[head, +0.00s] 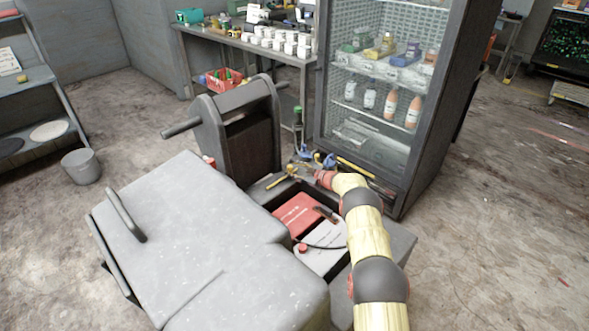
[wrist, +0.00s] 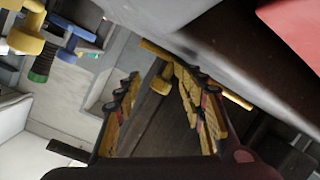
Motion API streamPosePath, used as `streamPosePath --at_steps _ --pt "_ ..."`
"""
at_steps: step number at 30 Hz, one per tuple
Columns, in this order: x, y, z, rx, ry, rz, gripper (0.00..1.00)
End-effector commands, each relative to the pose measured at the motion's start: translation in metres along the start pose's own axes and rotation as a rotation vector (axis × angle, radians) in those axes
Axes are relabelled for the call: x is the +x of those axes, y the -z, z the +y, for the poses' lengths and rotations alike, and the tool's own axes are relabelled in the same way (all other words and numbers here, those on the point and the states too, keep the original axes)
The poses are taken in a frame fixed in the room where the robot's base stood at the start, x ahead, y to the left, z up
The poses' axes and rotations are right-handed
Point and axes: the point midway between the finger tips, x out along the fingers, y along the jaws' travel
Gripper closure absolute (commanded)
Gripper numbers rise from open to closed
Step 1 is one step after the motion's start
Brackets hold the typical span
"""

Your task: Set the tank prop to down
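The tank (head: 200,235) is a grey chest with a handled top at the left and an open compartment at the right. My gripper (head: 322,179) is at the back of that compartment in the head view, its fingers mostly hidden by my wrist. In the wrist view my gripper (wrist: 150,76) is open, its yellow-black fingers apart. A thin yellow bar (wrist: 236,98) crosses behind the fingers, and a yellow knob (wrist: 161,82) shows between the tips. I cannot tell whether either is touched, or which part is the prop.
Red (head: 297,214) and white (head: 322,248) packs lie in the compartment. A yellow handle (head: 281,181) and blue handles (head: 305,153) stand behind it. A glass-fronted fridge (head: 385,100) stands close behind my arm. Open floor lies at right.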

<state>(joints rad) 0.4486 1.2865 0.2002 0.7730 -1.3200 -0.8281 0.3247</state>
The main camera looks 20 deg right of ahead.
Motion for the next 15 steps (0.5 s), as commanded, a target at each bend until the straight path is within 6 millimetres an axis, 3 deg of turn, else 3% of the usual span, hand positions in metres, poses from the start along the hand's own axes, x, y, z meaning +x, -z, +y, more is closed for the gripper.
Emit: streamPosePath --at_steps 8,15 --pt "-0.002 0.003 0.001 -0.001 0.0 0.003 0.61" --pt "-0.027 0.003 0.002 0.0 -0.001 0.002 0.61"
